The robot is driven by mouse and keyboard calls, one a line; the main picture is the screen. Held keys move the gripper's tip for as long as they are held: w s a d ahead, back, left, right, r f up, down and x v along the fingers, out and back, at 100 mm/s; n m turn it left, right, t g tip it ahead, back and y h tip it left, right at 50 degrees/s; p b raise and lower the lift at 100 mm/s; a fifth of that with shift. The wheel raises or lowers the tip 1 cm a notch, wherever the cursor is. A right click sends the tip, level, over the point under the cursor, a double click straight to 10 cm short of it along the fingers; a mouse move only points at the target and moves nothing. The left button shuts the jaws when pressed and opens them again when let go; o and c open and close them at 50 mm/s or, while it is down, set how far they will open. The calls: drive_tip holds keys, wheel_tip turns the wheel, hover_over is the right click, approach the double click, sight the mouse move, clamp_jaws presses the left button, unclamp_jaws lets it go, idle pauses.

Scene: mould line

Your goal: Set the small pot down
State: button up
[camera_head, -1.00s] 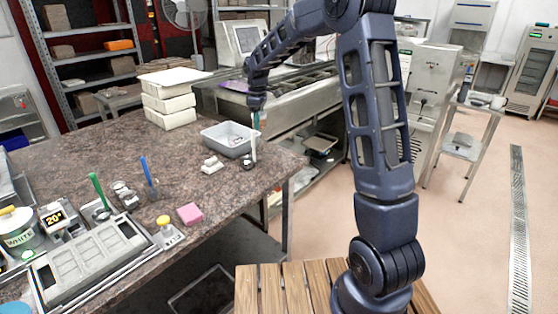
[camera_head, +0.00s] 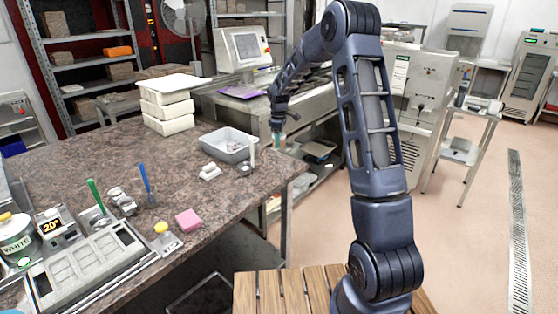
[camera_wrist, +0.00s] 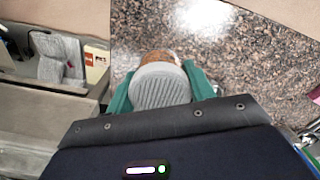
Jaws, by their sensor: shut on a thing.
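The small pot (camera_wrist: 160,86) is between the teal fingers of my gripper (camera_wrist: 161,88) in the wrist view. I see its round grey ribbed top and a strip of brown side beyond it. My gripper is shut on it. In the head view, my gripper (camera_head: 279,138) hangs by the right end of the speckled stone worktop (camera_head: 110,165), and the pot is too small there to make out clearly. In the wrist view the worktop (camera_wrist: 250,55) shows behind the pot, close to its edge. I cannot tell whether the pot touches anything.
A grey tub (camera_head: 228,146) with an upright pale tool (camera_head: 251,152) beside it stands left of my gripper. White stacked blocks (camera_head: 170,105), a pink sponge (camera_head: 188,220) and a mould tray (camera_head: 85,263) lie on the worktop. A metal machine (camera_head: 305,105) stands behind. The worktop's middle is mostly clear.

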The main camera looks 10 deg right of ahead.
sight(279, 165)
wheel_tip(279, 165, down, 10)
drive_tip(key=shift+f, duration=0.1)
idle(0.4)
drive_tip(key=shift+f, duration=0.1)
drive_tip(key=o, duration=1)
drive_tip(key=shift+o, duration=0.2)
